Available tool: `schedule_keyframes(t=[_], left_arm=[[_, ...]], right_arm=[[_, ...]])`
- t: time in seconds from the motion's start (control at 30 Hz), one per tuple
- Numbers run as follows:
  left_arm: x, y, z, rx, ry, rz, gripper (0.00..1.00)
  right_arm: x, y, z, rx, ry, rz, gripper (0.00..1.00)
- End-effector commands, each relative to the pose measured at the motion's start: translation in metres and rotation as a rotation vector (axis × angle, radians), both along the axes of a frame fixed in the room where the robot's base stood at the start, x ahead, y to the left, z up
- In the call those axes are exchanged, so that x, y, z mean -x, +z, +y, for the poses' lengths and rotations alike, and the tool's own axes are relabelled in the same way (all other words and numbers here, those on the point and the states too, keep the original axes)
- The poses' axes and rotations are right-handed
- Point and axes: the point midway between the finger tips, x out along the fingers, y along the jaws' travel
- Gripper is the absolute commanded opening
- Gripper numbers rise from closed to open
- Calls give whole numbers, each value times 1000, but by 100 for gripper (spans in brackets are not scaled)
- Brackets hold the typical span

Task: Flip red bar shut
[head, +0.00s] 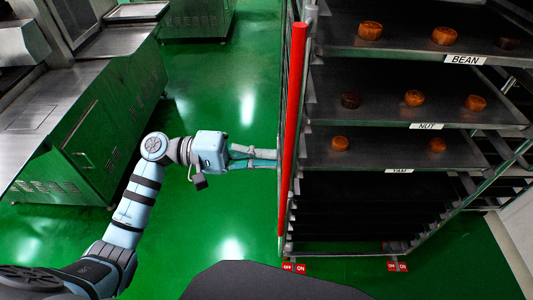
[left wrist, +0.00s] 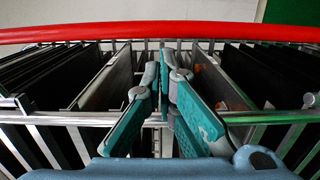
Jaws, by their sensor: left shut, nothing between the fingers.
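The red bar (head: 292,130) is a long upright red tube at the left front edge of the tray rack. In the left wrist view the red bar (left wrist: 160,32) runs across the top of the picture, beyond the fingertips. My left gripper (head: 276,158) is shut and empty, its fingers pointing right, with the tips close to the left side of the bar. In the left wrist view the shut fingers (left wrist: 166,70) lie over the rack's metal frame. I cannot tell whether they touch the bar. My right gripper is not in view.
The rack holds trays labelled BEAN (head: 464,60), NUT (head: 427,126) and YAM (head: 399,171) with several mooncakes. Red OFF/ON labels (head: 293,267) lie by the rack's foot. A steel machine (head: 90,120) stands at left. Green floor (head: 215,90) between is clear.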

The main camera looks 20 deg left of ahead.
Motion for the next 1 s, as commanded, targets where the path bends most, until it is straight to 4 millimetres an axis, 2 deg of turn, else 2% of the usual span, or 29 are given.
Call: schedule_keyframes(t=[0.17,0.4,1.0], left_arm=[[5,0,-8,0,1,0,0],[6,-1,-4,-2,2,0,0],[9,1,-14,0,75,1,0]], right_arm=[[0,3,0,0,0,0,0],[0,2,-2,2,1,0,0],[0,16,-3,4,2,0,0]])
